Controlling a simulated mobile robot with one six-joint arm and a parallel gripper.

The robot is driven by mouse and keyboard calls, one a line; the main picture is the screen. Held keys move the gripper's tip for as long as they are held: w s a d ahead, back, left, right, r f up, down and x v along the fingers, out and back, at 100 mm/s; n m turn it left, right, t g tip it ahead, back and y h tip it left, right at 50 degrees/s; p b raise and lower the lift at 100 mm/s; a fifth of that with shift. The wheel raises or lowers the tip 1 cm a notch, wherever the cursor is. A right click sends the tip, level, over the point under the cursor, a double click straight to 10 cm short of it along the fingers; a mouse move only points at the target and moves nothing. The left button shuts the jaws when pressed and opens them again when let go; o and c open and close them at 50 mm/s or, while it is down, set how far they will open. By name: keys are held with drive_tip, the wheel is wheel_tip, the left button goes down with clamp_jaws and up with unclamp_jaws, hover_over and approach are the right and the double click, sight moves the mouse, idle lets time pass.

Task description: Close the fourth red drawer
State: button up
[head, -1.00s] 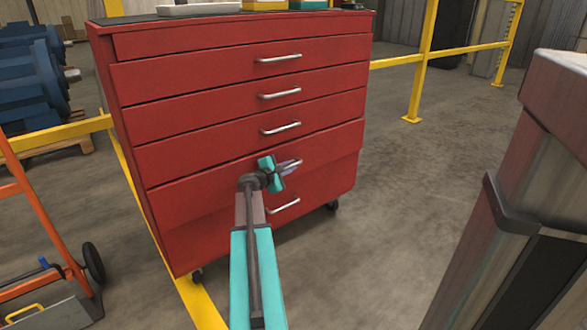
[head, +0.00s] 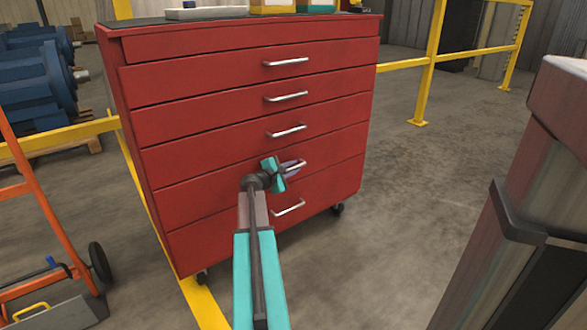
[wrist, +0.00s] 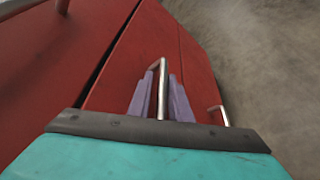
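The red cabinet (head: 235,105) stands ahead with several drawers, each with a silver handle. The fourth red drawer (head: 205,190), counting handles from the top, looks flush with its neighbours. My gripper (head: 291,169) is at this drawer's front, over its handle. In the wrist view, my gripper's purple fingers (wrist: 161,98) lie close on both sides of the fourth drawer's handle (wrist: 162,85) and look shut on it. In the head view the fingers partly hide this handle.
The lower drawer's handle (head: 289,207) is just below my gripper. A yellow railing (head: 425,75) runs behind. An orange hand truck (head: 40,210) is at left, and a grey bin-like object (head: 500,230) is at right. The floor between cabinet and bin is clear.

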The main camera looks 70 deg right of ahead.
drive_tip(key=p+v, duration=0.4)
drive_tip(key=v, duration=0.9)
drive_tip(key=shift+a+r, duration=0.15)
drive_tip(key=shift+a, duration=0.15)
drive_tip(key=shift+w, duration=0.1)
